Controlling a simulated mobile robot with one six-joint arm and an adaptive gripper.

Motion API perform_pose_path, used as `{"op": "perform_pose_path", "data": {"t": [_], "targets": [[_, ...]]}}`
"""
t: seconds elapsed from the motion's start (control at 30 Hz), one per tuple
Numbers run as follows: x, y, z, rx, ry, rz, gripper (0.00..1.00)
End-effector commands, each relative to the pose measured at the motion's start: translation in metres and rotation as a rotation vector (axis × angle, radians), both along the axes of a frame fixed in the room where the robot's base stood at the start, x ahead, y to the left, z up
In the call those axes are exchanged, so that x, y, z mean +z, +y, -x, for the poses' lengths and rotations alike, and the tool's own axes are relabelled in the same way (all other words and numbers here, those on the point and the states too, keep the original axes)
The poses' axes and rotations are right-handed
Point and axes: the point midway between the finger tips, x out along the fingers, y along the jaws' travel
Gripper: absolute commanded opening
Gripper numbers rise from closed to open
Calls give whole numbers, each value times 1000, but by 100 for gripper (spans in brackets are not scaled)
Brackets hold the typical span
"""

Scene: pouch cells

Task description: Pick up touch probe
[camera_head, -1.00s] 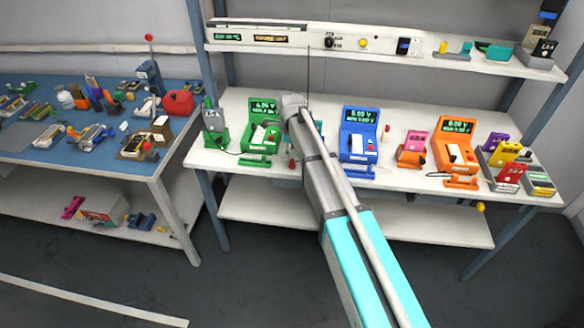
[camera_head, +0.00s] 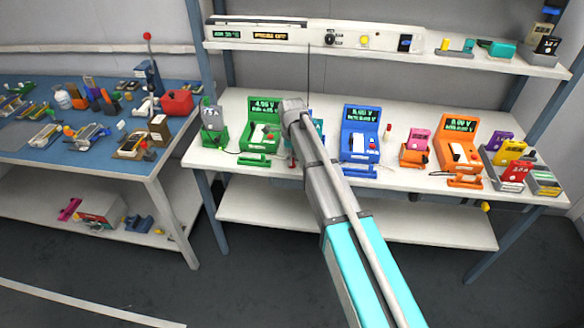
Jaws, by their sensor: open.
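I cannot pick out the touch probe with certainty. Small handle-shaped pieces lie in front of the testers: a green one (camera_head: 254,161), a blue one (camera_head: 357,168) and an orange one (camera_head: 466,182). A small red-tipped item (camera_head: 291,161) shows just left of my arm. My gripper (camera_head: 292,107) is at the far end of my arm, over the white bench between the green and blue testers. Its jaws face away and are mostly hidden, and I see nothing held in them.
The white bench (camera_head: 232,107) carries a green tester (camera_head: 262,130), a blue tester (camera_head: 360,134) and an orange tester (camera_head: 457,145). My arm mostly hides a teal thing (camera_head: 319,126). A shelf (camera_head: 470,59) runs above. A cluttered blue table (camera_head: 85,158) stands left.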

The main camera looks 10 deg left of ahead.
Motion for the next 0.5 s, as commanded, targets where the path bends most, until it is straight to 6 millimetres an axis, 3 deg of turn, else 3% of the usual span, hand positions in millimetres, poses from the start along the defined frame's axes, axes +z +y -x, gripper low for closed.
{"op": "perform_pose_path", "data": {"t": [0.2,0.5], "targets": [[-18,0,0,0,0,0,65],[-20,0,0,0,0,0,65]]}}
